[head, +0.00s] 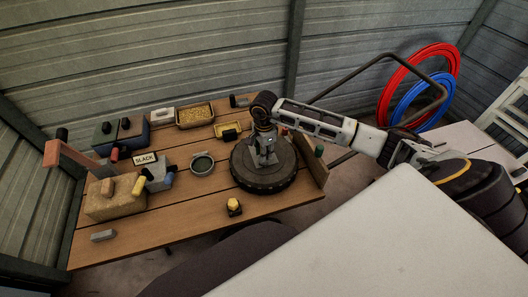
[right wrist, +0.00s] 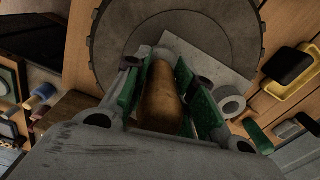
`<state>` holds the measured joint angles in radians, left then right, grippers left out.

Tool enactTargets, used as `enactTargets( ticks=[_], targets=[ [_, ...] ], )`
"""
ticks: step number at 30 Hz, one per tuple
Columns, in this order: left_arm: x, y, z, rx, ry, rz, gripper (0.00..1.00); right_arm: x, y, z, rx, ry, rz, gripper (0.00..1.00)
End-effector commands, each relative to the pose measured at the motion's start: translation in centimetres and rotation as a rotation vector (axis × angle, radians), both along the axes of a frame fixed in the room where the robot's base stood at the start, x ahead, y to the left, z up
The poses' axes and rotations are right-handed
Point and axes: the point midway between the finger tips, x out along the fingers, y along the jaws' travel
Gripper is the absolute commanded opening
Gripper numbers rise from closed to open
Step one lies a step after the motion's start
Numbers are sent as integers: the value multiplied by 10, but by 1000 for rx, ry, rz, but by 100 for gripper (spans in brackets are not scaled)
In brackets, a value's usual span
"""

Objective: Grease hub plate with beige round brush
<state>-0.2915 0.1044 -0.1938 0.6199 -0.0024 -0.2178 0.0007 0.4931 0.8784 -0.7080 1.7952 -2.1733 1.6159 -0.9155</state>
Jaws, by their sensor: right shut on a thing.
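A dark wheel (head: 262,187) lies flat on the wooden table; it also fills the back of the right wrist view (right wrist: 104,52). A light grey plate (right wrist: 218,72), apparently the hub plate, lies on its middle with a short grey ring or tube (right wrist: 230,104). My right gripper (head: 265,158) is over the wheel's middle. In the right wrist view its green-padded fingers (right wrist: 172,92) are shut on a tan, rounded handle (right wrist: 162,95), apparently the beige round brush. The bristles are hidden, so I cannot tell whether they touch the plate. My left gripper is not in view.
A round tin with dark contents (head: 202,164) stands left of the wheel. A yellow tray (head: 228,131), a box of yellow grains (head: 195,116), a sign reading SLACK (head: 145,158) and a tan block (head: 115,198) are also on the table.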

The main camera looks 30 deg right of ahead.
Motion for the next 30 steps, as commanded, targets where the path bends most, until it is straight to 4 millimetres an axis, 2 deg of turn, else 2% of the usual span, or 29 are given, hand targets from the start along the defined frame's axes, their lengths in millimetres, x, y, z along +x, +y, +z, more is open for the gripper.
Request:
enactTargets(
  ticks=[23,30],
  targets=[
    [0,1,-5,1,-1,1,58,1,-1,-6,0,-1,0,0],
    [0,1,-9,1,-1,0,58,5,-6,-6,0,-2,0,0]
  ],
)
